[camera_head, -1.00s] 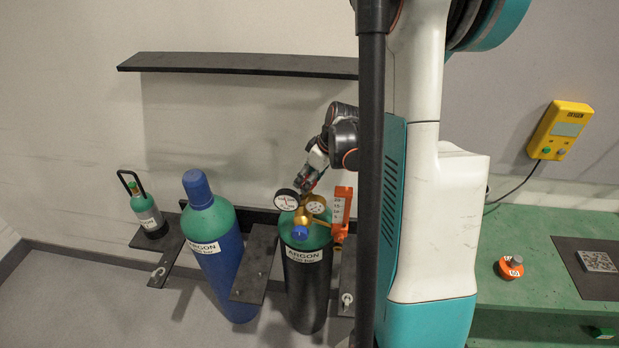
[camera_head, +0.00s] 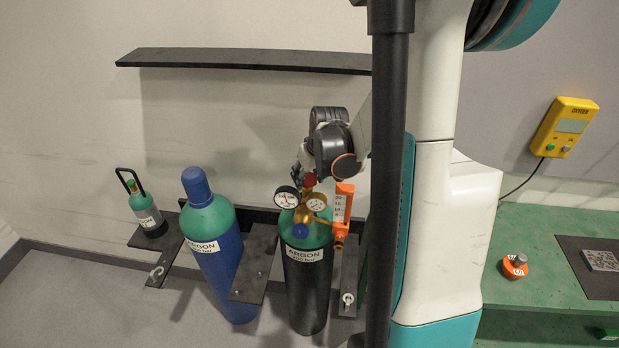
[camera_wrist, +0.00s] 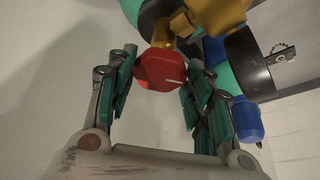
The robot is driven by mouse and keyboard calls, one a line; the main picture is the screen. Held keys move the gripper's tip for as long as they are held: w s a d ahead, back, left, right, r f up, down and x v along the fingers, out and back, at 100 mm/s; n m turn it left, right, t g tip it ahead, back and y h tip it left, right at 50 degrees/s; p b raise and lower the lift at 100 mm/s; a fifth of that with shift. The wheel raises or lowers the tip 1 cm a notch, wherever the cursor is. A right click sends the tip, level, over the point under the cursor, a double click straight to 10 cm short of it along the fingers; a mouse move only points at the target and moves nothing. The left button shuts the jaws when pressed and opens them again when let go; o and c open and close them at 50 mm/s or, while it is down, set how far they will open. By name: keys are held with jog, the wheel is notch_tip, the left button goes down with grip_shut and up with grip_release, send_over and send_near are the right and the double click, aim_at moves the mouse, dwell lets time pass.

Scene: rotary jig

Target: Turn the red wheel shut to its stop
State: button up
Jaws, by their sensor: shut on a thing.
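The red wheel (camera_wrist: 160,70) is a faceted knob with a white mark, on a brass stem at the top of the dark ARGON cylinder (camera_head: 307,275). My gripper (camera_wrist: 158,78) is shut on the wheel, with one green-padded finger at each side of it. In the head view a bit of the red wheel (camera_head: 309,180) shows behind the gauges, and my gripper is mostly hidden by my wrist above it. The brass regulator (camera_head: 303,214) carries two round gauges, a blue knob and an orange flow meter (camera_head: 342,208).
A blue ARGON cylinder (camera_head: 216,260) and a small green bottle (camera_head: 146,213) stand to the left. A dark shelf (camera_head: 240,61) is on the wall above. A green bench (camera_head: 530,225) with an orange button (camera_head: 514,267) is at right.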

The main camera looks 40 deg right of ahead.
jog(key=m, duration=0.2)
jog(key=m+g+h+b, duration=0.1)
jog(key=m, duration=0.1)
jog(key=m+h, duration=0.1)
jog(key=m, duration=0.1)
jog(key=shift+w+a+f+m, duration=0.1)
jog(key=shift+w+a+m, duration=0.05)
jog(key=shift+a+m, duration=0.15)
jog(key=m+g, duration=0.1)
jog(key=m, duration=0.2)
jog(key=m+g+h+b, duration=0.1)
jog(key=m, duration=0.2)
jog(key=shift+w+a, duration=0.1)
jog(key=shift+w, duration=0.1)
jog(key=m+g, duration=0.1)
jog(key=m, duration=0.1)
jog(key=m+g, duration=0.1)
jog(key=m, duration=0.1)
jog(key=m+g+b, duration=0.1)
jog(key=m, duration=0.1)
jog(key=shift+w+m, duration=0.3)
jog(key=shift+m, duration=0.1)
jog(key=m, duration=0.2)
jog(key=m+g+y, duration=0.1)
jog(key=m, duration=0.2)
jog(key=shift+w+g, duration=0.15)
jog(key=shift+g, duration=0.15)
jog(key=shift+m, duration=0.4)
jog(key=o, duration=1)
jog(key=shift+o, duration=0.2)
